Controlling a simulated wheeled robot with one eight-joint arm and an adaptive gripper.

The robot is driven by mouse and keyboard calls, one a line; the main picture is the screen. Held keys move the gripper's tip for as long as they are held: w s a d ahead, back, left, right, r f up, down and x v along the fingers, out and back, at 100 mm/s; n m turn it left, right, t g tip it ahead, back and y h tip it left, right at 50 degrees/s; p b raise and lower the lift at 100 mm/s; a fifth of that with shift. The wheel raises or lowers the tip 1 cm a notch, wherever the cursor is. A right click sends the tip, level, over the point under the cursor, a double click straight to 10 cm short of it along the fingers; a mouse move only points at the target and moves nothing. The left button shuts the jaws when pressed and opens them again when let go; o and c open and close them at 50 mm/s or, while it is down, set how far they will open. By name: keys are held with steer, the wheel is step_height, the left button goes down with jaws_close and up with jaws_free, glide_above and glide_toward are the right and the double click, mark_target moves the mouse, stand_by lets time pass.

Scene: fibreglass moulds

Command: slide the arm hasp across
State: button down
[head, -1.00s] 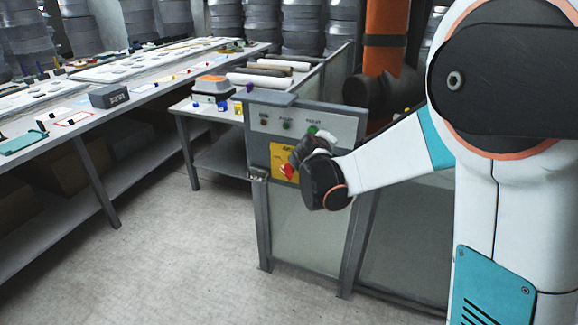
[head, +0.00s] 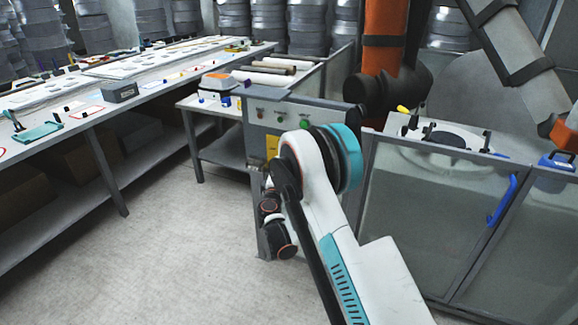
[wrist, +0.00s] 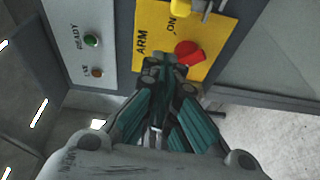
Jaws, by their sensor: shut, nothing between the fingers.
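The control panel (head: 300,118) stands at the end of the enclosure, with a yellow plate (head: 272,147) partly hidden by my arm. In the wrist view the yellow plate (wrist: 153,22) reads ARM and ON and carries a red knob (wrist: 188,52). A small metal fitting with a yellow part (wrist: 181,7), possibly the hasp, is cut off at the top edge; its position is unclear. My gripper (wrist: 168,82) is shut and empty, its teal fingers together in front of the plate, near the red knob. I cannot tell whether it touches. The head view hides it behind my arm.
A green READY lamp (wrist: 91,41) and an amber lamp (wrist: 97,72) sit beside the yellow plate. A long workbench (head: 90,125) runs along the left, with clear floor (head: 180,245) between.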

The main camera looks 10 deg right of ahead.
steer(key=shift+s+a+f+n+y, duration=0.15)
steer(key=shift+a+f+n, duration=0.15)
steer(key=shift+f, duration=0.2)
steer(key=shift+s+a+f+n+y, duration=0.15)
steer(key=shift+a+f+n, duration=0.1)
steer(key=shift+f, duration=0.25)
steer(key=b+x, duration=0.3)
steer(key=x, duration=0.7)
steer(key=s+d+b, duration=0.1)
steer(key=s+d, duration=0.1)
steer(key=d, duration=0.1)
steer(key=shift+s+d+r+b, duration=0.1)
steer(key=shift+s+d+b, duration=0.05)
steer(key=shift+b, duration=0.2)
